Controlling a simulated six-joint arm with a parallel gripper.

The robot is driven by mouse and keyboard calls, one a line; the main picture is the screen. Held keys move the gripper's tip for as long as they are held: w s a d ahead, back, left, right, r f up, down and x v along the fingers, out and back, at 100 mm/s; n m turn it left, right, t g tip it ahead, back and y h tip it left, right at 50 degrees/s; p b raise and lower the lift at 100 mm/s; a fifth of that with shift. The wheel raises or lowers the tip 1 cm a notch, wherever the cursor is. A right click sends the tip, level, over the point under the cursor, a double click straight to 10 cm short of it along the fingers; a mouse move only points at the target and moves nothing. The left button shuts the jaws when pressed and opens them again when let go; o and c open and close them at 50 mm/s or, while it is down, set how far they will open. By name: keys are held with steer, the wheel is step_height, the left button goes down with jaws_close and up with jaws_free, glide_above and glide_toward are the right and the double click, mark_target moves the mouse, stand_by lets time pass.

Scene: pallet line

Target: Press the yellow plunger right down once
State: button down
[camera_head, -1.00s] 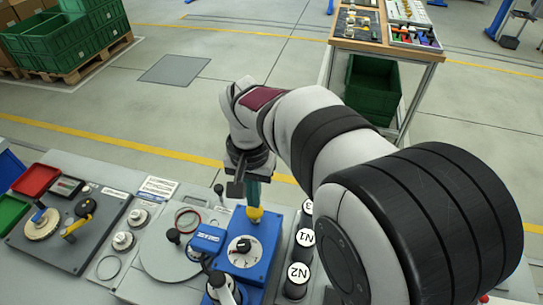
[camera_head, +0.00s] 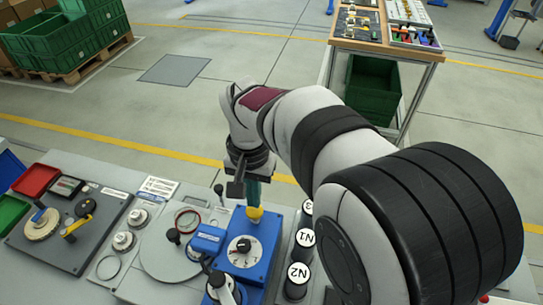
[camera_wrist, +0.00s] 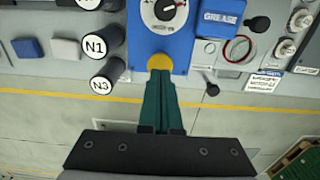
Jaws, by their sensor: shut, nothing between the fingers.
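The yellow plunger (camera_head: 254,214) stands at the far edge of the blue panel (camera_head: 262,247), which also carries a black-and-white dial (camera_head: 243,246). In the wrist view the plunger (camera_wrist: 160,62) shows as a yellow disc at the fingertips. My gripper (camera_head: 254,203) points down with its green fingers shut and nothing between them. The fingertips (camera_wrist: 160,74) are right over the plunger and seem to touch its top. They hide part of it. I cannot tell how far down the plunger is.
Further left are a grey round plate (camera_head: 168,258), knobs and a dark panel (camera_head: 50,238) with a yellow handle.

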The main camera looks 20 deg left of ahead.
steer(key=shift+f, duration=0.15)
steer(key=shift+f, duration=1.85)
steer(key=shift+r, duration=3.5)
